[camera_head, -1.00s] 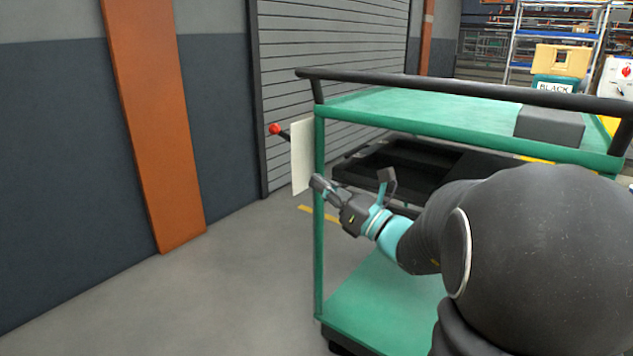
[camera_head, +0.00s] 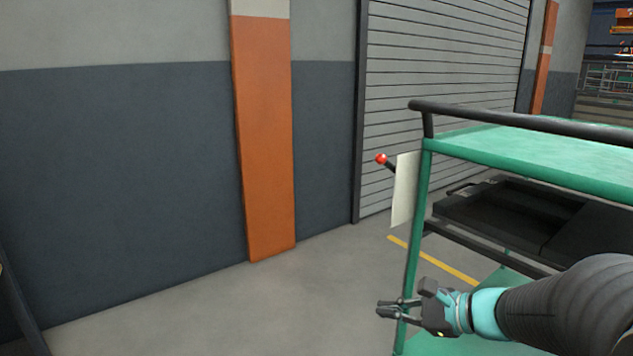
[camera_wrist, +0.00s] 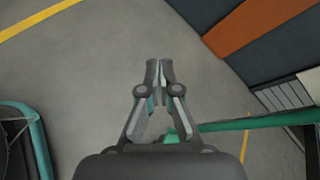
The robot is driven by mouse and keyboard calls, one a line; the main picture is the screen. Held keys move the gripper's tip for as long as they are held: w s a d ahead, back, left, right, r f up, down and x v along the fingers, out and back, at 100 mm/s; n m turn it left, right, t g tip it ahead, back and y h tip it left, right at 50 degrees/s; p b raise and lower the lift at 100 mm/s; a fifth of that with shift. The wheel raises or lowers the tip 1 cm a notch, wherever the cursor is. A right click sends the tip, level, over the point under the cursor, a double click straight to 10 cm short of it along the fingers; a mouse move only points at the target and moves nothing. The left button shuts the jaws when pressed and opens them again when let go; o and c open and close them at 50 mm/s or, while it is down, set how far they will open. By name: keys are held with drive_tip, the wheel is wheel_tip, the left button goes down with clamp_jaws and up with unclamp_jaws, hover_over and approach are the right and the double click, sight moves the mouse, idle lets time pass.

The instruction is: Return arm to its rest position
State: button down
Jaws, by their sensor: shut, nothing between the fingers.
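My gripper (camera_head: 388,307) is at the lower right of the head view, at the end of my outstretched arm. It points left, in front of the cart's green corner post. In the wrist view my gripper (camera_wrist: 160,68) has its two fingertips together with nothing between them, over bare grey floor.
A green cart (camera_head: 418,210) with a black rail (camera_head: 520,119) stands at the right, with a black tray (camera_head: 510,212) on its middle level. A red-knobbed lever (camera_head: 382,159) and a pale plate (camera_head: 404,190) are at its left end. Floor left of it is clear before the wall.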

drive_tip(key=s+d+f+n+g+h+p, duration=0.1)
drive_tip(key=s+f+n+g+h, duration=0.1)
drive_tip(key=s+n+h, duration=0.35)
drive_tip(key=s+d+f+n+g+h, duration=0.1)
drive_tip(key=s+f+n+g+h, duration=0.15)
drive_tip(key=s+n, duration=0.5)
drive_tip(key=s+r+n+t+h+p, duration=0.1)
drive_tip(key=s+r+n+t+h, duration=0.1)
drive_tip(key=s+r+n, duration=0.3)
wheel_tip(320, 180, up, 2)
drive_tip(key=shift+r+h, duration=0.1)
drive_tip(key=shift+h, duration=0.3)
drive_tip(key=shift+s+t, duration=0.1)
drive_tip(key=shift+t, duration=0.15)
